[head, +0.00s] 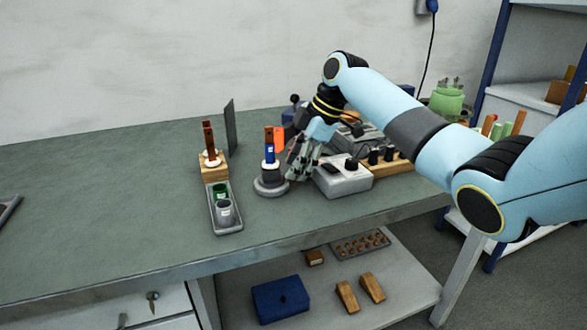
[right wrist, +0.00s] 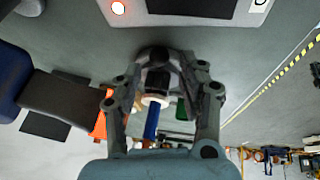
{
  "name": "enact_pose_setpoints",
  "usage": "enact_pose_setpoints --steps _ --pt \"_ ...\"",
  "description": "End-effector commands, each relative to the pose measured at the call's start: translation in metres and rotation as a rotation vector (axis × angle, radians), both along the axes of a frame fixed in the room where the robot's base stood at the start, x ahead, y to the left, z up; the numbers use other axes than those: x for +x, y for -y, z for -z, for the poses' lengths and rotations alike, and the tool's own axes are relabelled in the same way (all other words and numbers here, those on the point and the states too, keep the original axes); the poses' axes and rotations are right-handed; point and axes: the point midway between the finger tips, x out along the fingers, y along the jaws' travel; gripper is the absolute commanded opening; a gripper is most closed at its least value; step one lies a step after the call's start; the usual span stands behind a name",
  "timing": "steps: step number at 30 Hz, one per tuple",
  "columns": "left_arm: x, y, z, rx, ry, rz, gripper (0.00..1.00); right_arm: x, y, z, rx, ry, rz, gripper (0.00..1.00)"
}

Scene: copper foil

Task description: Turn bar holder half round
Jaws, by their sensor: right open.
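A round grey holder (head: 270,184) stands on the bench, with an upright bar (head: 270,148) in it, brown above and blue below. My right gripper (head: 296,168) is just to its right, pointing down, open, and seems empty. In the right wrist view a blue upright piece (right wrist: 151,122) with a pale ring shows between the fingers of my right gripper (right wrist: 160,90); I cannot tell whether they touch it. A wooden block (head: 213,166) with brown bars stands further left. Which of these is the bar holder is not marked. My left gripper is out of view.
A grey tray (head: 224,222) with green and grey cups lies in front of the wooden block. A grey box with black knobs (head: 343,180) is close right of the gripper. A dark upright plate (head: 231,126) stands behind. The bench's left side is mostly clear.

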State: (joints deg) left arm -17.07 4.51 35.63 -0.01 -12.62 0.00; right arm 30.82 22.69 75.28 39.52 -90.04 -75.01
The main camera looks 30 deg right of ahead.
Motion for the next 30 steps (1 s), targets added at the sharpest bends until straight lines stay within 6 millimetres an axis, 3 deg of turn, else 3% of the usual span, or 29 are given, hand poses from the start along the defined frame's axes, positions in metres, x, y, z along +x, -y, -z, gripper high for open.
enact_pose_setpoints --steps 4,13,23,30 --pt "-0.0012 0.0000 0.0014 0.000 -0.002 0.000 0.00 0.0038 -0.0043 0.0117 0.001 0.001 -0.001 0.41" --pt "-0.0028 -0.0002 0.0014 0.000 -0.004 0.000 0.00 0.0047 -0.0048 0.0140 -0.001 0.001 -0.001 0.41" --pt "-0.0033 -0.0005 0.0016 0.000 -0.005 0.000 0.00 0.0047 -0.0048 0.0137 -0.001 0.001 -0.001 0.00" --pt "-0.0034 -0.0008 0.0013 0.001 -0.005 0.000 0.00 0.0047 -0.0048 0.0135 -0.001 0.001 -0.001 0.00"
